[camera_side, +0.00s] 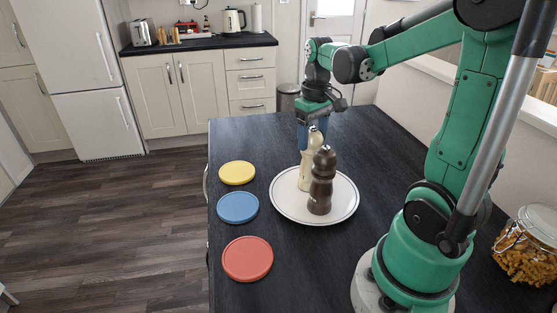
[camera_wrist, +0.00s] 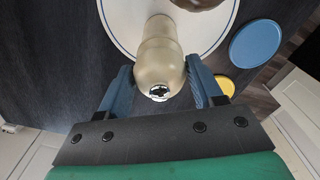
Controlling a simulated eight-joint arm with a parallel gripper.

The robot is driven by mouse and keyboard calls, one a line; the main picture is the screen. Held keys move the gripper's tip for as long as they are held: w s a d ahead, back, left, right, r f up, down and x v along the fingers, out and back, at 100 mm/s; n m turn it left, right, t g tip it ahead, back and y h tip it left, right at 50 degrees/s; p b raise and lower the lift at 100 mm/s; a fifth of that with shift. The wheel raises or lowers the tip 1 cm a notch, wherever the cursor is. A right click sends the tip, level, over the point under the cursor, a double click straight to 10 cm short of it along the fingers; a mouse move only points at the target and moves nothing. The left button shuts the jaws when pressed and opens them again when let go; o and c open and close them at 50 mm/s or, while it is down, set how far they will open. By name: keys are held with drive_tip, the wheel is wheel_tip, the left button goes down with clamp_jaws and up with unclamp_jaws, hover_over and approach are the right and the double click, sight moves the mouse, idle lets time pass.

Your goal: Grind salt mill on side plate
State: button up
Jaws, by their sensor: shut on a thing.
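A cream mill (camera_side: 308,172), likely the salt mill, stands upright at the back of a white side plate (camera_side: 283,208) with a dark rim line. My gripper (camera_side: 304,143) comes down from behind, its blue fingers shut on the upper part of this mill. In the wrist view the cream mill (camera_wrist: 160,60) sits between the two fingers, with a metal piece on its top. A dark brown mill (camera_side: 321,185) stands upright on the plate in front of the cream one and partly hides it. Whether the cream mill's base touches the plate is hard to tell.
Yellow (camera_side: 237,173), blue (camera_side: 237,208) and red (camera_side: 247,259) discs lie along the counter's left edge. A glass jar of pasta (camera_side: 528,248) stands at the right, beyond my base. The dark worktop (camera_side: 245,130) behind the discs is clear.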

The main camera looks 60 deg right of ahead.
drive_tip(key=m, duration=1.2)
drive_tip(key=shift+r, duration=0.15)
drive_tip(key=o, duration=1)
drive_tip(key=shift+o, duration=0.2)
drive_tip(key=shift+r, duration=4.05)
